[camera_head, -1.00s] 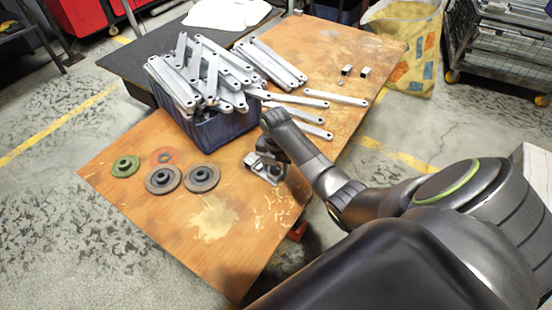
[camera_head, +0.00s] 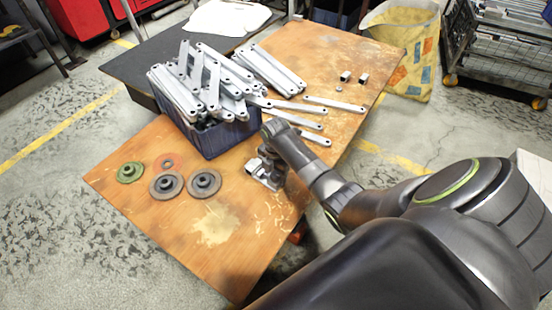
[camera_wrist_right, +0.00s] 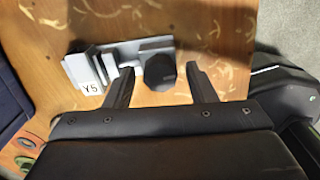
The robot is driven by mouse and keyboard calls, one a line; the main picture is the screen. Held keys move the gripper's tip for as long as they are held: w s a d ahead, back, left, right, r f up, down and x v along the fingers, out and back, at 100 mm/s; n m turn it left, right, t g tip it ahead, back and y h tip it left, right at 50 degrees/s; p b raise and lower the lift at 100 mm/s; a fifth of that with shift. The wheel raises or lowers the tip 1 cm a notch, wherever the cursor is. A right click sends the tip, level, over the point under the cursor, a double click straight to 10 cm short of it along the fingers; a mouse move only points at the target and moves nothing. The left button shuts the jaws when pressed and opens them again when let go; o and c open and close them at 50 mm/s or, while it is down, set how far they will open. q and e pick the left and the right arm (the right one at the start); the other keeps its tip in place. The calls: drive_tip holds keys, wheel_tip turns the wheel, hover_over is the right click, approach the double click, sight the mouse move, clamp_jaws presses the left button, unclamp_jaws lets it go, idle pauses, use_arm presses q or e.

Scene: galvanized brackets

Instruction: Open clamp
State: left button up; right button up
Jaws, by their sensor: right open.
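A grey metal clamp (camera_head: 262,173) sits on the orange-brown table near its right edge, partly hidden by my right arm in the head view. In the right wrist view the clamp (camera_wrist_right: 82,68) has a white "Y5" label and a black knob-like end (camera_wrist_right: 160,72). My right gripper (camera_wrist_right: 161,70) is open, its two fingers on either side of the black end with gaps showing; contact cannot be made out. In the head view the right gripper (camera_head: 277,163) is above the clamp, mostly covered by its own arm. My left gripper is out of view.
A blue crate (camera_head: 215,140) heaped with galvanized brackets stands behind the clamp. More brackets (camera_head: 300,120) lie loose to its right. Grinding discs (camera_head: 204,183) lie at the left, and two small metal blocks (camera_head: 346,76) at the back. The front of the table is clear.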

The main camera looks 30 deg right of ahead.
drive_tip(key=shift+r+m+p, duration=0.1)
drive_tip(key=shift+m+p, duration=0.55)
drive_tip(key=shift+m, duration=0.25)
drive_tip(key=shift+m+p, duration=0.6)
drive_tip(key=shift+m, duration=0.7)
drive_tip(key=shift+m+p, duration=0.95)
drive_tip(key=shift+m, duration=0.25)
drive_tip(key=shift+m+p, duration=0.3)
drive_tip(key=shift+m, duration=0.4)
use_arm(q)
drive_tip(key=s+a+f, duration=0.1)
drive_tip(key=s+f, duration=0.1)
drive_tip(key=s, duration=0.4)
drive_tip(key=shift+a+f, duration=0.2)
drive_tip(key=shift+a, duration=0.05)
use_arm(e)
drive_tip(key=shift+m, duration=0.4)
